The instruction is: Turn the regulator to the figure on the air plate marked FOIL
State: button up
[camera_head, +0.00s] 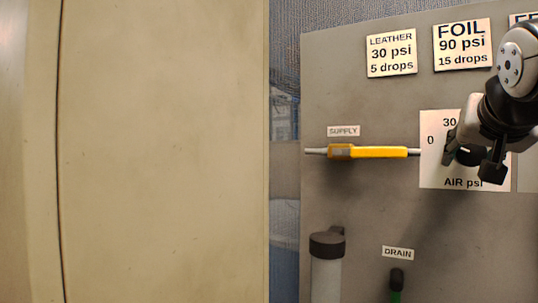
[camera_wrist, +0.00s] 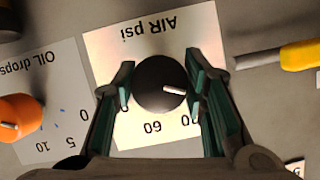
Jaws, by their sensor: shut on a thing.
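The regulator is a black round knob (camera_wrist: 160,84) on the white AIR psi plate (camera_wrist: 105,45), which is upside down in the wrist view. My gripper (camera_wrist: 160,80) is shut on the knob, one finger on each side. The knob's white pointer line points right and slightly down in that view, towards the right finger. The 60 shows below the knob; the figures beside the fingers are partly hidden. In the head view my gripper (camera_head: 470,159) covers much of the air plate (camera_head: 435,172), leaving 0 and 30 readable. The FOIL plate (camera_head: 462,45) reads 90 psi, 15 drops.
The yellow SUPPLY handle (camera_head: 380,152) lies level just left of the air plate. An orange knob (camera_wrist: 18,118) sits on the OIL drops plate (camera_wrist: 60,75). A LEATHER plate (camera_head: 391,53), a grey cylinder (camera_head: 327,270) and a green DRAIN valve (camera_head: 397,284) are on the panel.

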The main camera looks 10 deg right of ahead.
jog(key=m+t+y+b, duration=0.1)
jog(key=m+b, duration=0.1)
jog(key=m+t+y+b, duration=0.1)
jog(key=m+b, duration=0.1)
jog(key=shift+f+m, duration=0.15)
jog(key=shift+m, duration=0.25)
jog(key=m+t+b, duration=0.1)
jog(key=m+b, duration=0.1)
jog(key=b, duration=0.1)
jog(key=m+t+y+b, duration=0.1)
jog(key=m+b, duration=0.2)
jog(key=shift+t, duration=0.3)
jog(key=m+t+b, duration=0.1)
jog(key=m+b, duration=0.2)
jog(key=m+t+b, duration=0.1)
jog(key=m+b, duration=0.2)
jog(key=shift+f+m+t+h, duration=0.1)
jog(key=shift+m+t+h, duration=0.2)
jog(key=shift+m, duration=0.1)
jog(key=m+h+b, duration=0.1)
jog(key=m+b, duration=0.2)
jog(key=shift+m+t, duration=0.4)
jog(key=shift+m+h+b, duration=0.8)
jog(key=shift+m+b, duration=0.05)
jog(key=shift+m, duration=0.55)
jog(key=shift+r+m, duration=0.2)
jog(key=shift+m, duration=0.1)
jog(key=o, duration=1.2)
jog(key=shift+c, duration=0.2)
